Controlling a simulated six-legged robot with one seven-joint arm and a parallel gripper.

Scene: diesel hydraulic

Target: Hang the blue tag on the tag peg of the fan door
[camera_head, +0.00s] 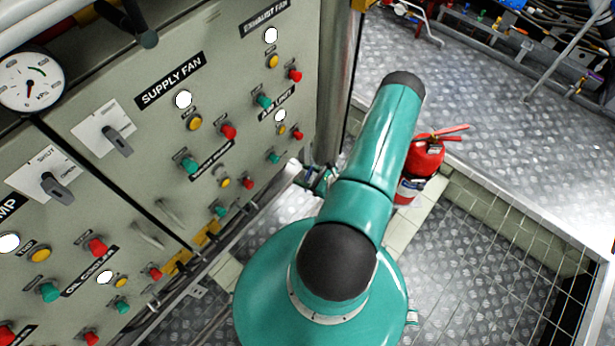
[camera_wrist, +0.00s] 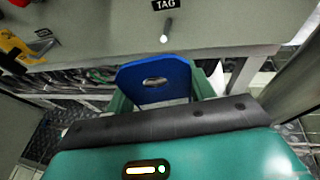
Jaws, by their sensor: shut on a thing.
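The tag peg (camera_wrist: 167,29) is a short grey pin on the panel under a black label reading TAG (camera_wrist: 166,4). The tag is below the peg in the picture and appears apart from it.
The supply fan door (camera_head: 150,75) carries several buttons and a switch. A red extinguisher (camera_head: 424,160) stands on the floor behind my arm. Open metal floor (camera_head: 470,110) lies to the right.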

